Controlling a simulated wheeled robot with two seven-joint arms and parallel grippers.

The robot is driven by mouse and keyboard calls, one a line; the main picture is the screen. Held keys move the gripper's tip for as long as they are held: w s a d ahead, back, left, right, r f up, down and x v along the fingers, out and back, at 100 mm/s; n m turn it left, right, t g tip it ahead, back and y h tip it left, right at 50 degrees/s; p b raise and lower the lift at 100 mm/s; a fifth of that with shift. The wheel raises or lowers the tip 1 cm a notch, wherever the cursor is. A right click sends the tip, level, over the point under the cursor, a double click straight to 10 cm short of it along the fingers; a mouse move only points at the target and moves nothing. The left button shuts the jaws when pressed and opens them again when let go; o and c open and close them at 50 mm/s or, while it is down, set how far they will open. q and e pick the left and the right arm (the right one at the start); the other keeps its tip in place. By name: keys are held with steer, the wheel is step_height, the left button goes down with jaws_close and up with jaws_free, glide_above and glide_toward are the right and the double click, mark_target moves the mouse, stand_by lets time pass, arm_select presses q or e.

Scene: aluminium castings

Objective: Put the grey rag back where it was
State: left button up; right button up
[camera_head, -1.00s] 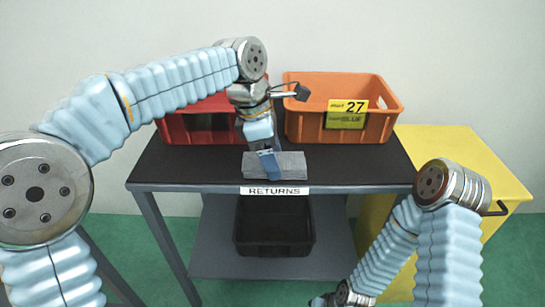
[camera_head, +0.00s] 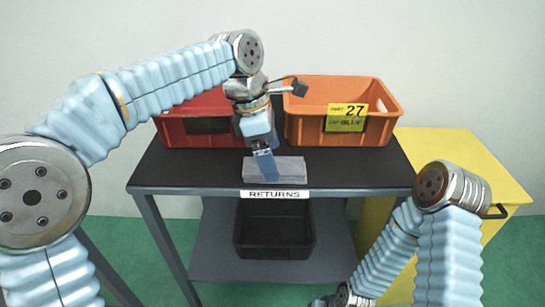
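The grey rag (camera_head: 290,170) lies as a flat folded strip on the black table top, just behind the front edge and the RETURNS label. My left gripper (camera_head: 267,172) reaches down from above onto the left part of the rag. Its blue fingers overlap the rag in the picture, and I cannot tell whether they are open or closed on it. My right arm is at the lower right, and its gripper (camera_head: 322,301) is only partly visible at the bottom edge.
A red crate (camera_head: 180,130) and an orange crate (camera_head: 305,125) labelled 27 stand at the back of the black table (camera_head: 350,172). A black bin (camera_head: 275,247) sits on the lower shelf. A yellow cabinet (camera_head: 470,170) stands at the right. The table's front right is clear.

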arm_select(q)
steer(key=p+v, duration=0.2)
steer(key=v, duration=0.8)
